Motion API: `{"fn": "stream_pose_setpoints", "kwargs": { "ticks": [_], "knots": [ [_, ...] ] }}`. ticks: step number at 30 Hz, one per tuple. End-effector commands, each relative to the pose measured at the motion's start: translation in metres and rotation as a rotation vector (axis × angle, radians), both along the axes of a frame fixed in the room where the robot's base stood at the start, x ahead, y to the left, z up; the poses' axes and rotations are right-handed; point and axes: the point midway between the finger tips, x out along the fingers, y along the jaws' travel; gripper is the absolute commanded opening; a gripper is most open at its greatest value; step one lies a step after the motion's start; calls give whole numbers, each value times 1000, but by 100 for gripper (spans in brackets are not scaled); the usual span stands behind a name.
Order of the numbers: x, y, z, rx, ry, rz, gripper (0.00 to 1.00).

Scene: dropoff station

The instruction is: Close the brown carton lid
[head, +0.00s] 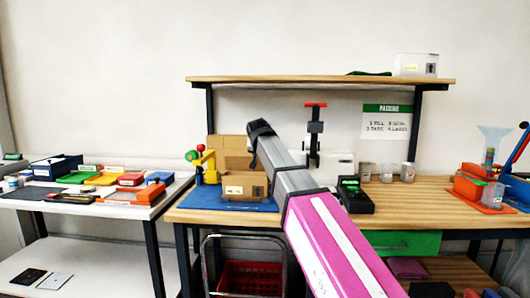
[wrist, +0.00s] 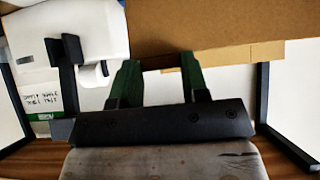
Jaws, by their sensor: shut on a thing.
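The brown carton (head: 244,190) stands on a blue mat (head: 205,199) on the wooden bench, with a label on its front. Its lid (head: 228,144) stands raised at the back. My gripper (head: 257,134) is at the upper right part of the lid, and its fingertips are hard to make out in the head view. In the wrist view, the two green fingers of my gripper (wrist: 159,64) are apart with the edge of the brown lid (wrist: 220,35) between them. The exact contact is partly hidden.
A yellow device (head: 208,165) with red and green knobs stands close left of the carton. A black press (head: 315,135) with a red handle and a black terminal (head: 354,195) stand to the right. An overhead shelf (head: 320,80) spans the bench.

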Motion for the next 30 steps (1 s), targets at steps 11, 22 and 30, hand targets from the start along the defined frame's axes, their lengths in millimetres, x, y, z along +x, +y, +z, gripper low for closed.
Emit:
{"fn": "stream_pose_setpoints", "kwargs": {
  "ticks": [11, 22, 30],
  "knots": [
    [-31, -1, -17, -1, -306, 1, 0],
    [-44, -1, -30, 1, -346, -2, 0],
    [-49, -1, -37, 1, -342, -3, 0]
  ]
}}
